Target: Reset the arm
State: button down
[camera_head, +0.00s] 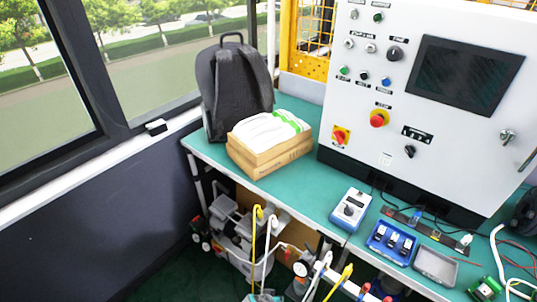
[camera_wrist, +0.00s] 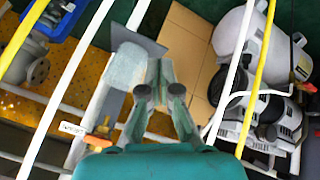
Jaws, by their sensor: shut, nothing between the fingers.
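My gripper (camera_wrist: 160,80) shows in the wrist view, reaching up from the teal wrist housing at the bottom edge. Its two grey fingers are shut and nothing shows held between them. Behind the fingers are a brown carton (camera_wrist: 194,60), a pale grey block-like part and a yellow perforated surface. White and yellow rods cross the wrist view on both sides of the gripper; how far they are from it I cannot tell. In the head view I cannot make out the gripper clearly.
A green-topped bench (camera_head: 300,205) carries a backpack (camera_head: 235,85), a carton with white cloth (camera_head: 268,140), a control cabinet (camera_head: 365,100), a blue-white meter (camera_head: 350,208) and a blue tray (camera_head: 393,243). Below stand a crate of parts and upright rods (camera_head: 253,250). Windows and a wall are left.

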jog(key=s+d+f+n+t+y, duration=0.1)
jog(key=s+d, duration=0.3)
jog(key=s, duration=0.2)
jog(key=s+d+f+y, duration=0.2)
jog(key=s+d, duration=0.1)
jog(key=s, duration=0.3)
jog(key=s+d+r+n+t+y, duration=0.1)
jog(key=s+d+r, duration=0.1)
jog(key=s+r, duration=0.3)
jog(key=s+d+r+t+y, duration=0.1)
jog(key=s+d+r, duration=0.1)
jog(key=s, duration=0.5)
jog(key=s+d+r+t, duration=0.1)
jog(key=s+r, duration=0.3)
jog(key=r, duration=0.8)
jog(key=s+d+r+t, duration=0.1)
jog(key=s+r+t, duration=0.2)
jog(key=r, duration=0.9)
jog(key=s+d+r+t, duration=0.1)
jog(key=s+r+t, duration=0.2)
jog(key=s+r, duration=0.4)
notch_tip(320, 180, up, 5)
jog(key=shift+d+r, duration=0.1)
jog(key=shift+d, duration=0.25)
jog(key=c, duration=1.9)
grip_release()
jog(key=shift+s, duration=0.1)
